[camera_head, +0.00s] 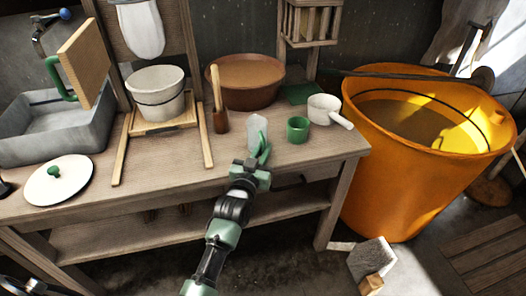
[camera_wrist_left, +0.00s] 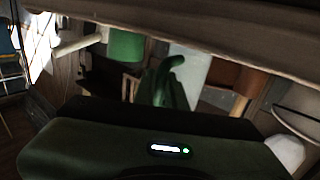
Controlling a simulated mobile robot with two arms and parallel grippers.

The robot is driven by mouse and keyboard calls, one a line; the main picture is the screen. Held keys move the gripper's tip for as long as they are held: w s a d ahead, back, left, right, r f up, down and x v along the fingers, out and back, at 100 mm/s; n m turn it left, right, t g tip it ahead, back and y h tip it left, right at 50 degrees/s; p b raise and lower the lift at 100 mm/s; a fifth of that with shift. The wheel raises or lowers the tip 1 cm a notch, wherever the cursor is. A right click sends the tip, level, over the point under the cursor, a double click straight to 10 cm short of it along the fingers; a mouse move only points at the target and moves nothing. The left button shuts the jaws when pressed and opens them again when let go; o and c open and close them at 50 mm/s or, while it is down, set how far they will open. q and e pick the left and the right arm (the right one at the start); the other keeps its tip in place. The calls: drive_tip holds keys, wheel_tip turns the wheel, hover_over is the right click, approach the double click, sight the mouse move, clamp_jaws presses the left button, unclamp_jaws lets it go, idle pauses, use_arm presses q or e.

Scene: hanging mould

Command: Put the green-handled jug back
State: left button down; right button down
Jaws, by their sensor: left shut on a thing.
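The green-handled jug (camera_head: 256,131) is pale and translucent, and looks upright at the front edge of the wooden bench. Its green handle (camera_head: 265,152) points towards me. My left gripper (camera_head: 259,167) is at the handle, shut on it, just in front of the bench edge. In the left wrist view the jug (camera_wrist_left: 190,62) shows beyond the green handle (camera_wrist_left: 172,82), partly cut off by a wooden edge. I cannot tell if the jug's base touches the bench.
A green cup (camera_head: 298,129) and a white dipper (camera_head: 324,109) stand right of the jug. A brown holder with a wooden tool (camera_head: 220,119) is left, a brown bowl (camera_head: 246,78) behind. An orange tub (camera_head: 408,180) stands right of the bench (camera_head: 180,154).

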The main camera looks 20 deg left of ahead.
use_arm(q)
drive_tip(key=shift+f, duration=0.1)
drive_tip(key=shift+f, duration=0.15)
drive_tip(key=c, duration=1.5)
unclamp_jaws()
drive_tip(key=shift+o, duration=0.2)
